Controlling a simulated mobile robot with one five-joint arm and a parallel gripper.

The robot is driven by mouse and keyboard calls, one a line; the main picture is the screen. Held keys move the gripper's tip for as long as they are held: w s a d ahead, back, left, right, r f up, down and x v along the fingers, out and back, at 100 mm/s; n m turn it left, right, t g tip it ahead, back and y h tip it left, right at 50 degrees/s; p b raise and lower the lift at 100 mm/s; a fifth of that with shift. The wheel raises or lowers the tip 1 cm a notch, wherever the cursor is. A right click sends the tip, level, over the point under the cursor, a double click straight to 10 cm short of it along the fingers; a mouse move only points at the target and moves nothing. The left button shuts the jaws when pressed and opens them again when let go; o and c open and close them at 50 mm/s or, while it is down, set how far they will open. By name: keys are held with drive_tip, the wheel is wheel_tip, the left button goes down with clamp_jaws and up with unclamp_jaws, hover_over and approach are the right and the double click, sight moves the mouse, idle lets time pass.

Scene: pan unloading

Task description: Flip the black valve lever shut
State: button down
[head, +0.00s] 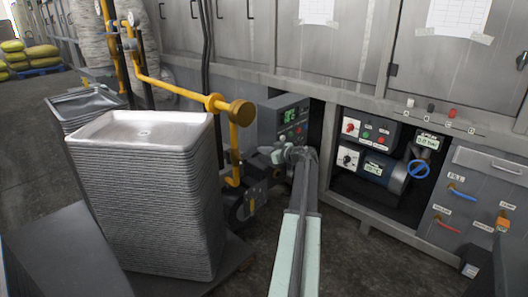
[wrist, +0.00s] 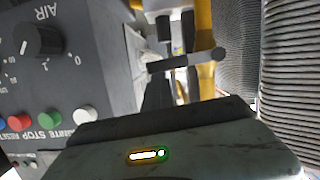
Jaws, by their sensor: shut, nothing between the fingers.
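A dark lever (wrist: 185,60) with a rounded end crosses in front of the yellow pipe in the wrist view. I take it for the black valve lever. In the head view I cannot pick it out clearly near the low yellow pipe (head: 234,165). My gripper (head: 292,154) is shut and empty, stretched forward in front of the grey control box and just right of the pipe. In the wrist view its casing, with a small lit strip, fills the bottom. I cannot tell whether it touches the lever.
A tall stack of trays (head: 150,195) stands left of my arm. A grey control box (head: 284,122) with buttons is behind my gripper. Cabinets with a blue handwheel (head: 418,169) and a drawer with coloured handles stand right. A second tray pile (head: 85,105) is further left.

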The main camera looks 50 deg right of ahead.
drive_tip(key=shift+w+a, duration=0.1)
drive_tip(key=shift+w, duration=0.5)
wheel_tip(320, 180, up, 6)
drive_tip(key=p, duration=0.6)
drive_tip(key=s+a, duration=0.1)
drive_tip(key=s, duration=0.9)
drive_tip(key=shift+s+a+r+p, duration=0.15)
drive_tip(key=shift+s+a+p, duration=0.05)
drive_tip(key=shift+s+p, duration=0.2)
